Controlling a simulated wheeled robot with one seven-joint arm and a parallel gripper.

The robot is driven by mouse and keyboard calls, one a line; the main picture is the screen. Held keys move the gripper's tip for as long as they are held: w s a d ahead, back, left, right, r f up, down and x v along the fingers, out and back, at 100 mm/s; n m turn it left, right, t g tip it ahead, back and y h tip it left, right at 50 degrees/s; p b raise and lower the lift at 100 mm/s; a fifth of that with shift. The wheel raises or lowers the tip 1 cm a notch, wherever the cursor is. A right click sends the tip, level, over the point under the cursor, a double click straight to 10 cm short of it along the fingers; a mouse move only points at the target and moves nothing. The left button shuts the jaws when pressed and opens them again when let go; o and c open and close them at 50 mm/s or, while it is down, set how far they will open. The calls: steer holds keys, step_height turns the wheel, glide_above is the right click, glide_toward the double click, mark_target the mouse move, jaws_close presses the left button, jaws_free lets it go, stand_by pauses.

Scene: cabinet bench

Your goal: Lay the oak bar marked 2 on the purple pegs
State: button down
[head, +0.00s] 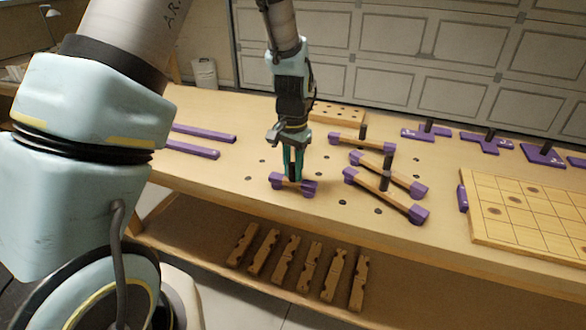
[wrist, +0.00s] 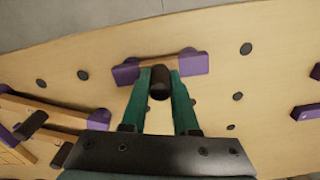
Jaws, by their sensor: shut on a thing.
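My gripper (head: 292,176) is low over the bench. Its green fingers (wrist: 160,76) are shut on the dark upright knob (wrist: 160,88) of a short wooden bar (wrist: 157,63) with purple end blocks; the bar seems at or just above the bench top. Three more oak bars with purple ends and dark knobs lie to the right: a short one (head: 361,142), a longer one (head: 386,174) and the longest-looking one (head: 384,195). No number is readable on any bar. Dark pegs on purple plates (head: 485,142) stand at the back right; I cannot tell which purple pieces are the pegs.
Two purple strips (head: 204,132) lie at the left. A gridded board (head: 522,214) is at the right and a holed block (head: 338,113) at the back. Several notched wooden pieces (head: 311,267) lie on the lower shelf. Small dark holes dot the bench (head: 235,172).

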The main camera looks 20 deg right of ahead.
steer(key=c, duration=0.6)
jaws_free()
steer(key=shift+o, duration=0.4)
steer(key=o, duration=0.3)
steer(key=shift+r+p, duration=3.1)
steer(key=shift+r, duration=0.95)
